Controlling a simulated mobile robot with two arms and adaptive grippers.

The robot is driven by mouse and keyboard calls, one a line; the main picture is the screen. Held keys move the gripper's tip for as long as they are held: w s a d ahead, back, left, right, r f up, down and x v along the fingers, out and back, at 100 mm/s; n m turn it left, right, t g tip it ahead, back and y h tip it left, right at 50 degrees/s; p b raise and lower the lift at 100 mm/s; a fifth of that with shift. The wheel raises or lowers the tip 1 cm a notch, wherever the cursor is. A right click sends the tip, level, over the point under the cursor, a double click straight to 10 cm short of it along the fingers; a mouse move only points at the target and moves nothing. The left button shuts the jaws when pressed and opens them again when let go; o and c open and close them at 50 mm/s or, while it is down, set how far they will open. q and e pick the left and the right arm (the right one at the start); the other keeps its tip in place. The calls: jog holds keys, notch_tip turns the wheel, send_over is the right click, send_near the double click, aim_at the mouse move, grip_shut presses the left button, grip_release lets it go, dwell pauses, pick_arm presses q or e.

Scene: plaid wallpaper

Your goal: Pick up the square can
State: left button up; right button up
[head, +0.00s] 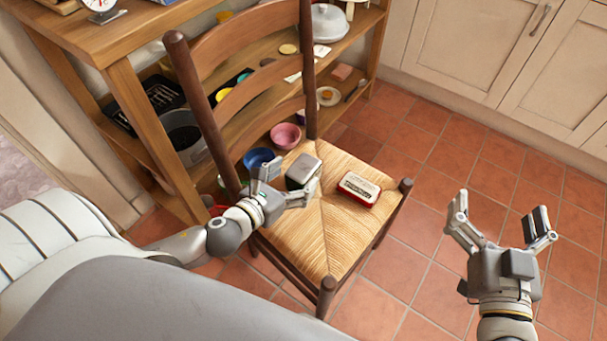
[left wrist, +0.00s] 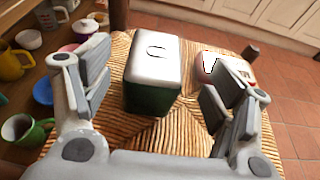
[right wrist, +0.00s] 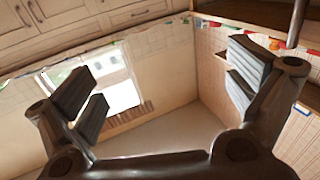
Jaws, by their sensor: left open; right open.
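The square can (head: 303,168) is a dark green box with a silver-white lid. It stands upright on the woven seat of a wooden chair (head: 318,230). In the left wrist view the can (left wrist: 152,75) lies ahead, between the lines of the two fingers. My left gripper (head: 287,182) is open and empty at the can, partly covering it in the head view; I cannot tell whether a finger touches it. My right gripper (head: 500,215) is open and empty over the tiled floor, away from the chair.
A red and white tin (head: 359,188) lies on the seat to the right of the can. The chair's slatted back rises beside a wooden shelf (head: 130,95) holding bowls (head: 285,135), mugs and trays. Cabinets (head: 490,50) line the back. The tiled floor (head: 420,250) at right is free.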

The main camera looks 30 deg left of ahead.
aim_at(304, 166)
pick_arm(q)
jog(key=shift+w+f, duration=0.15)
jog(key=shift+w, duration=0.25)
jog(key=x, duration=0.2)
jog(key=b+x, duration=0.1)
jog(key=shift+w+a+b, duration=0.15)
jog(key=shift+w+b, duration=0.15)
jog(key=shift+w, duration=0.15)
jog(key=shift+w+f, duration=0.1)
jog(key=shift+w, duration=0.2)
pick_arm(e)
notch_tip(304, 166, up, 7)
jog(key=s+t+y, duration=0.1)
jog(key=t+y, duration=0.1)
jog(key=t, duration=0.2)
jog(key=shift+s+a+r, duration=0.2)
jog(key=shift+a, duration=0.15)
pick_arm(q)
jog(key=c, duration=1.2)
jog(key=shift+c, duration=0.8)
pick_arm(e)
jog(key=shift+w+f, duration=0.1)
